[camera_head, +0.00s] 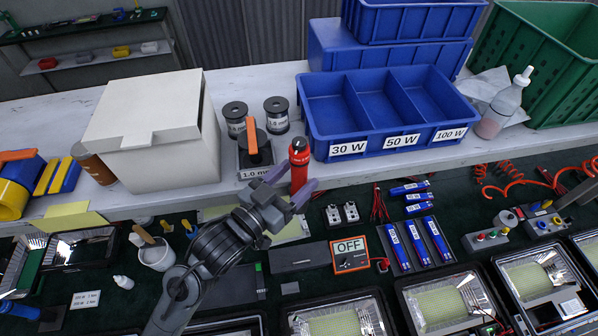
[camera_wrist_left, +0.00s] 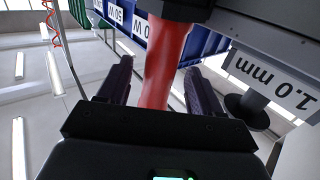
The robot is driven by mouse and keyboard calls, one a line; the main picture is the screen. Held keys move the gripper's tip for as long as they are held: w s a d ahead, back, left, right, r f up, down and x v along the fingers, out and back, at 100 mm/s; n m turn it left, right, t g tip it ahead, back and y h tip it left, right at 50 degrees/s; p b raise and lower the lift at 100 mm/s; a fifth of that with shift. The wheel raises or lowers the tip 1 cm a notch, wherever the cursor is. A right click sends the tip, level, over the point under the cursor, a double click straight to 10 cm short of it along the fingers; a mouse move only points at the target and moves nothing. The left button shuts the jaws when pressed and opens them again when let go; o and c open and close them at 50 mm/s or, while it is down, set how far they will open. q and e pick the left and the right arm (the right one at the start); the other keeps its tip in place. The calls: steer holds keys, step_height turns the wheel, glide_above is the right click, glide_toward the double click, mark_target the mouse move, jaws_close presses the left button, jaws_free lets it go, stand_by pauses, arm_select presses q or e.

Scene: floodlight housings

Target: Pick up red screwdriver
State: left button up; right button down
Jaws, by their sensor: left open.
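The red screwdriver (camera_head: 298,167) stands upright at the front edge of the white shelf, just right of the 1.0 mm holder. Its top end is dark. My left gripper (camera_head: 291,191) is at its lower part, with a finger on either side. In the left wrist view, the red screwdriver (camera_wrist_left: 165,65) runs between the two spread fingers of my left gripper (camera_wrist_left: 165,88), with a gap showing on each side. The gripper is open and not closed on it. The screwdriver's lower end is hidden behind the gripper.
A white box (camera_head: 150,130) stands further left. Below lies the dark bench with an OFF box (camera_head: 349,255) and several floodlight housings.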

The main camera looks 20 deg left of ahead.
mark_target(305, 169)
arm_select(q)
steer(key=shift+p+x, duration=0.45)
steer(key=shift+x, duration=1.4)
steer(key=shift+r, duration=0.1)
steer(key=c, duration=1.2)
steer(key=shift+o, duration=0.2)
steer(key=shift+r, duration=0.1)
